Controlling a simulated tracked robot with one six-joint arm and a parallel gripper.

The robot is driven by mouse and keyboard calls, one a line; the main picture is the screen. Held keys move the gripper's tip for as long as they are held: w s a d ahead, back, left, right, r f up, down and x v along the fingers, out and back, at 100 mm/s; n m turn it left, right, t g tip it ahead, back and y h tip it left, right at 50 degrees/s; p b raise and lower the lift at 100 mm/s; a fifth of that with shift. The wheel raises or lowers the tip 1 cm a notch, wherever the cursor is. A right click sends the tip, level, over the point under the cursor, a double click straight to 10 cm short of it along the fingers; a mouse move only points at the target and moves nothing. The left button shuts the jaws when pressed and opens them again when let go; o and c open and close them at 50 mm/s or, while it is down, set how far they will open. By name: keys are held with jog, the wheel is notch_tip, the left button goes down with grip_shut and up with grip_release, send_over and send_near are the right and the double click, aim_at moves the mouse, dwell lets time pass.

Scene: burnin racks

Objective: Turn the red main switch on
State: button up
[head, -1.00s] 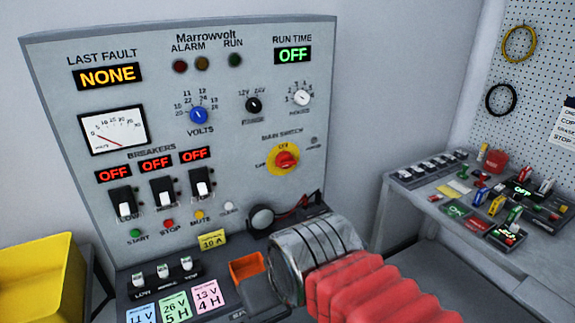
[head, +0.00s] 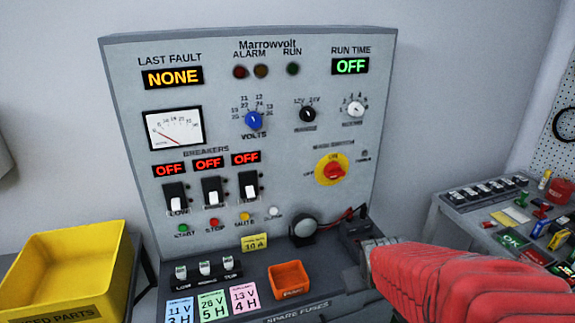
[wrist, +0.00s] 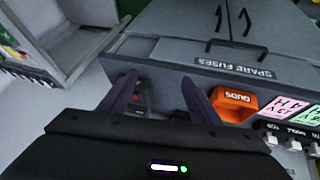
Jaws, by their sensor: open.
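The red main switch (head: 334,172) is a red knob on a round yellow plate, at the right of the grey Marrowvolt panel (head: 300,215). OFF is lettered at its left and ON above. The knob seems to lie toward OFF, though it is small. The RUN TIME display (head: 350,66) reads OFF. In the head view my red-sleeved arm reaches in from the lower right, below the switch and apart from it. In the wrist view my gripper (wrist: 160,88) is open, with two dark fingers spread and nothing held. The wrist view does not show the switch.
An orange bin (head: 289,283) sits on the ledge, beside the SPARE FUSES drawer front (wrist: 252,69). A yellow parts bin (head: 65,268) is at left, a cluttered bench (head: 480,208) at right.

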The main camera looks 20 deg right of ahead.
jog(key=w+d+f+n+t, duration=0.1)
jog(key=w+d+n+t, duration=0.1)
jog(key=w+d, duration=0.25)
jog(key=n+t, duration=0.9)
jog(key=t, duration=0.1)
send_near(336, 177)
jog(key=s, duration=0.4)
jog(key=shift+s+a+y, duration=0.1)
jog(key=shift+s+y, duration=0.1)
jog(key=shift+y, duration=0.1)
jog(key=shift+w, duration=0.1)
jog(key=w, duration=0.4)
jog(key=w+d, duration=0.1)
jog(key=w, duration=0.4)
jog(key=w+d, duration=0.1)
jog(key=w, duration=0.3)
jog(key=shift+w, duration=0.25)
